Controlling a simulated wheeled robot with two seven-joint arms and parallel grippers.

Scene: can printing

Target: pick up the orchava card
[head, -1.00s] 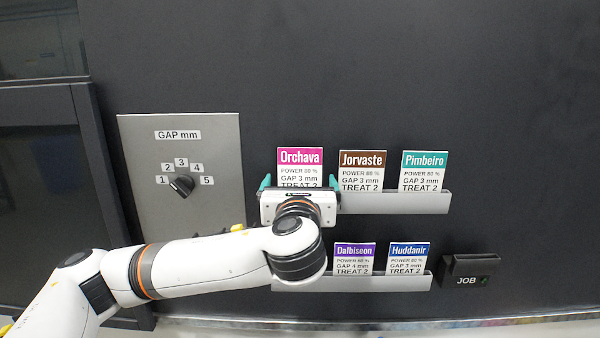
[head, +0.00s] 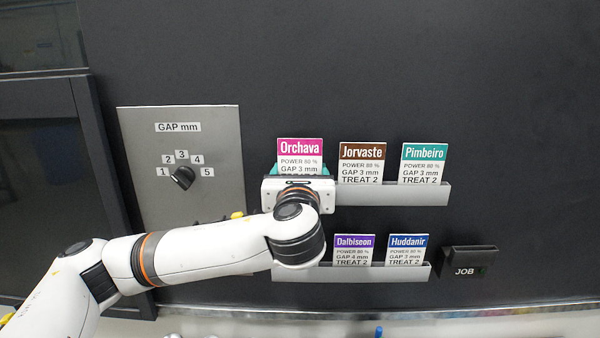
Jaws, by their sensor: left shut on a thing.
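The Orchava card (head: 300,148) has a magenta header and a white body reading POWER 80 %, GAP 3 mm. Its lowest part is hidden behind my left gripper (head: 299,172). The teal fingers are drawn in at both sides of the card, and the gripper is shut on it. The card stands upright at the left end of the upper rack (head: 420,195), with its top a little higher than the cards beside it. The gripper body hides whether its lower edge still touches the rack. My right gripper is not in view.
The Jorvaste card (head: 361,163) and Pimbeiro card (head: 424,163) stand on the upper rack. The Dalbiseon card (head: 353,250) and Huddanir card (head: 407,250) stand on the lower rack (head: 350,273). A GAP dial (head: 182,178) is at left, a black JOB holder (head: 470,262) at lower right.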

